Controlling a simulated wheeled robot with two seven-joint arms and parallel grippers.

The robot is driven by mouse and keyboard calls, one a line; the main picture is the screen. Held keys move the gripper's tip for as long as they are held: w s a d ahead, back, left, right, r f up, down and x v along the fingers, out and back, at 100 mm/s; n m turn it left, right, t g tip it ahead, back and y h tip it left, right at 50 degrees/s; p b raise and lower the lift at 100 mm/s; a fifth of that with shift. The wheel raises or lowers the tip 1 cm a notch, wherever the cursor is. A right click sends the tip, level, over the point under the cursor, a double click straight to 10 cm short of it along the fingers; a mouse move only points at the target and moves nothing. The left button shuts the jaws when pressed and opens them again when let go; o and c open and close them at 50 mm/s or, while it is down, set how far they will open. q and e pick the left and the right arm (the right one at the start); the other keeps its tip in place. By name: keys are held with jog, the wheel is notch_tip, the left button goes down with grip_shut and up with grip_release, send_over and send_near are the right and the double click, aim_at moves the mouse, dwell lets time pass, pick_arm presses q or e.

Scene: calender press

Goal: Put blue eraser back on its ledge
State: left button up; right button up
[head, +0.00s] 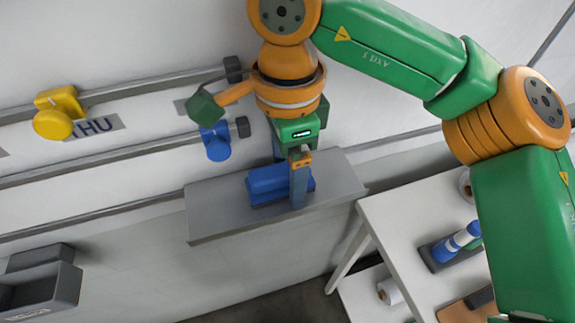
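The blue eraser (266,182) is at the middle of the grey ledge (222,212), with its long side roughly along the ledge. It appears to rest on the ledge, but a small gap under it cannot be ruled out. My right gripper (289,176) points down over the eraser's right part. One finger is in front of the eraser, and the other is behind it and partly hidden. Whether the fingers press on the eraser or stand slightly apart from it cannot be made out. My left gripper is out of view.
Yellow (56,112) and blue (215,142) round-ended pieces sit on wall rails left of my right arm. A grey open bin (42,285) is at lower left. A white table (400,215) with a blue-and-white bottle (457,242) stands at right. The ledge's left part is clear.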

aim_at(287, 169)
jog(key=shift+r, duration=0.4)
notch_tip(287, 169, up, 11)
jog(key=p, duration=0.4)
jog(key=shift+r, duration=0.2)
